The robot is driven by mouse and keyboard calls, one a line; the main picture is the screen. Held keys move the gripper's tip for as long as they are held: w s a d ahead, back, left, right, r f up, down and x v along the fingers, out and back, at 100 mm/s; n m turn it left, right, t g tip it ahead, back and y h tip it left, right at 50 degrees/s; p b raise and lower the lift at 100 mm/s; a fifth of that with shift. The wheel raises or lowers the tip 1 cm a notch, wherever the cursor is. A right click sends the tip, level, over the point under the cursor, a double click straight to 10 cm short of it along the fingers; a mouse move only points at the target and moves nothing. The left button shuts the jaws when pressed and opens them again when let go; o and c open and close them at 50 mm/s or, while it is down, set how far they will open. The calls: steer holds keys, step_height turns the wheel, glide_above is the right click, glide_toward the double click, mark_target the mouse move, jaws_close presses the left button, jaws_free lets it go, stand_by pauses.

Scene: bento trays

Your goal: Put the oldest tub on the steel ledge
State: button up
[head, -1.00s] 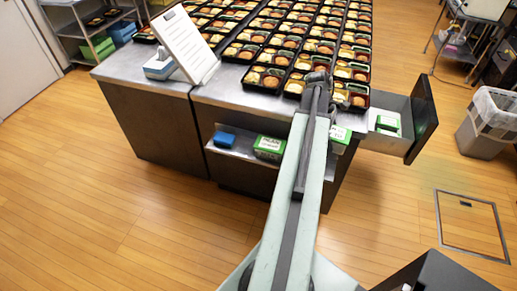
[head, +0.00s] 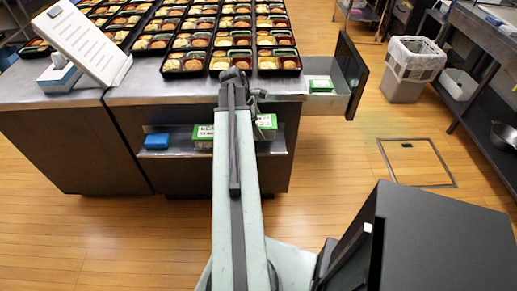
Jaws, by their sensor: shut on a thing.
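My gripper (head: 257,97) is at the far end of my arm, partly hidden by it. It appears shut on a green tub with a white label (head: 266,123), just right of the arm, at about the height of the steel ledge (head: 182,152). I cannot tell whether this tub touches the ledge. Another green tub (head: 203,132) stands on the ledge just left of the arm, partly hidden behind it. A third green tub (head: 320,86) is in the open drawer (head: 349,103) at the right. The dates on the labels are too small to read.
A blue box (head: 157,141) sits at the ledge's left end. Rows of bento trays (head: 184,65) cover the counter (head: 150,93). A white board (head: 82,42) leans at the left. A bin (head: 404,72) stands right of the open drawer. The floor in front is clear.

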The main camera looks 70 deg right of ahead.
steer(key=shift+f+b, duration=2.4)
steer(key=shift+f, duration=0.85)
steer(key=o, duration=1.8)
steer(key=shift+r, duration=0.1)
steer(key=shift+c, duration=0.2)
steer(key=shift+r, duration=0.1)
steer(key=p+v, duration=1.1)
steer(key=shift+r, duration=0.35)
steer(key=shift+w+a+r+p, duration=0.1)
steer(key=shift+w+r+p, duration=0.15)
steer(key=shift+p, duration=0.15)
steer(key=shift+f, duration=0.1)
